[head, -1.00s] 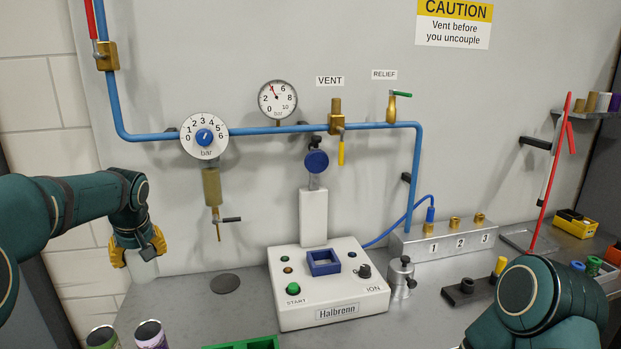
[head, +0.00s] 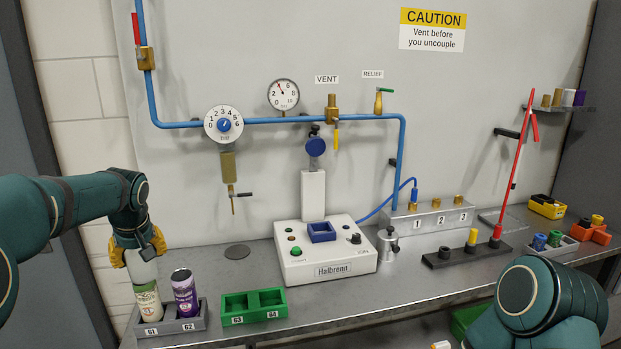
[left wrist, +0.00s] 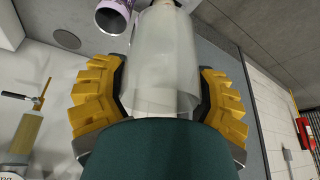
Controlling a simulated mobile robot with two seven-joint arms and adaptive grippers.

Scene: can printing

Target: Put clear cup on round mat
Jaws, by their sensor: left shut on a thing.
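My left gripper (head: 140,250) is shut on the clear cup (head: 142,271), a pale, see-through piece hanging below the yellow fingers at the left of the bench. In the left wrist view the cup (left wrist: 160,60) sits between both fingers (left wrist: 160,95). The round mat (head: 237,252) is a flat dark disc on the bench, right of the cup and apart from it. It also shows at the upper left of the left wrist view (left wrist: 67,39). My right arm is at the lower right, but its gripper is not visible.
A grey holder (head: 187,325) holds a pale can (head: 148,302) and a purple can (head: 185,296). The pale can's top meets the cup in the picture; contact is unclear. A green holder (head: 253,319) and the control box (head: 325,263) stand near the mat, whose top is clear.

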